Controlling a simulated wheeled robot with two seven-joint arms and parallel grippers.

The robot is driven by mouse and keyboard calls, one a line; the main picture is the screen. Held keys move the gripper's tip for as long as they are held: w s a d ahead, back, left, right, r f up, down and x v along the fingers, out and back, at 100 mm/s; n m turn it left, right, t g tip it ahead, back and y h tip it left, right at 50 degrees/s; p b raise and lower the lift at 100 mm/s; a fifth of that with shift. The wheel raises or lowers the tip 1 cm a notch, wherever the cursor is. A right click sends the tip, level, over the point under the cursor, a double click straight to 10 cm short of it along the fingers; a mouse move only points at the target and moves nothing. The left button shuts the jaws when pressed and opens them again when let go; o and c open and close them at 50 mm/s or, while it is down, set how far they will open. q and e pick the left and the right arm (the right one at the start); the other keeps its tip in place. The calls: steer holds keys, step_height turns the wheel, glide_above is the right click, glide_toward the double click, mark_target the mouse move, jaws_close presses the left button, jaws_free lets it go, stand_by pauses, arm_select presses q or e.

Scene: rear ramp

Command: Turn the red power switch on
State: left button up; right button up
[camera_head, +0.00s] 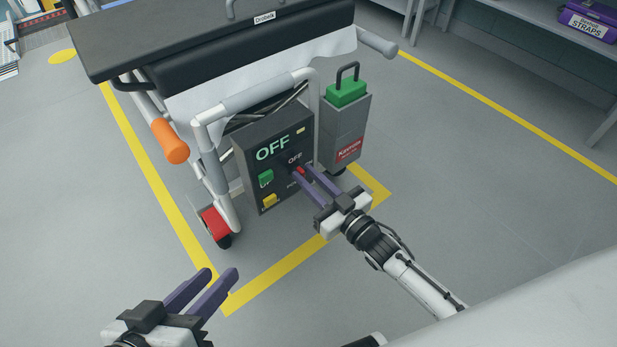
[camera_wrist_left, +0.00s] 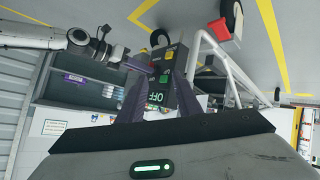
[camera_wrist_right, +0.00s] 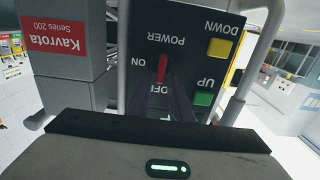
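The red power switch (camera_head: 300,170) is on the dark control panel (camera_head: 267,172) of the wheeled lift, beside the labels ON, OFF and POWER. The panel's large green text reads OFF. In the right wrist view, the switch (camera_wrist_right: 162,68) appears upside down as a small red lever. My right gripper (camera_head: 304,170) has its purple fingertips at the switch; I cannot tell whether they grip it or only flank it. Its fingers (camera_wrist_right: 173,88) hide part of the panel near the OFF label. My left gripper (camera_head: 219,273) is open and empty, low and apart from the panel.
Green UP (camera_head: 265,178) and yellow DOWN (camera_head: 270,200) buttons sit left of the switch. A grey Kavrota box (camera_head: 343,130) with a green top stands right of the panel. White frame tubes (camera_head: 205,155) and a red wheel guard (camera_head: 217,222) flank the left. Floor at right is clear.

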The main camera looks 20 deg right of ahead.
jaws_close()
